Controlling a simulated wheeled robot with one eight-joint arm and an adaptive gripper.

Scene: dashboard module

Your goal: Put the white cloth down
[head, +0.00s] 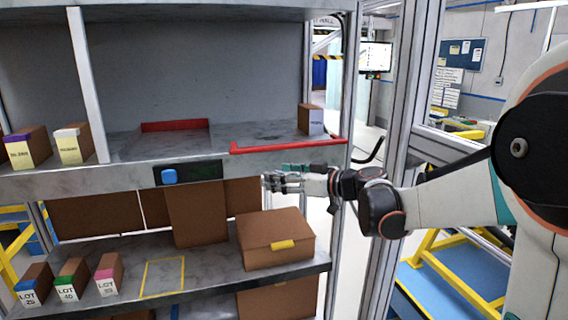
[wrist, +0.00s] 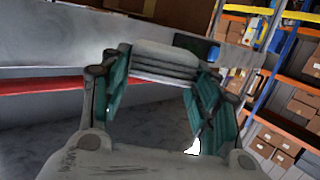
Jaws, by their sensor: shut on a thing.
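My gripper (head: 278,180) is just below the front edge of the upper shelf, with the arm reaching in from the right. In the wrist view, the teal fingers of my gripper (wrist: 155,85) are shut on the white cloth (wrist: 165,62). The cloth looks like a folded, layered pale bundle held between the fingertips. In the head view I cannot clearly tell the cloth from the grey gripper parts.
The upper shelf has a red-edged area (head: 290,146) and a small box (head: 311,119). A dark panel with a blue button (head: 169,176) is on its front. A brown carton (head: 275,238) and a yellow-outlined bare spot (head: 162,277) are on the lower shelf, with LOT boxes (head: 72,278) at left.

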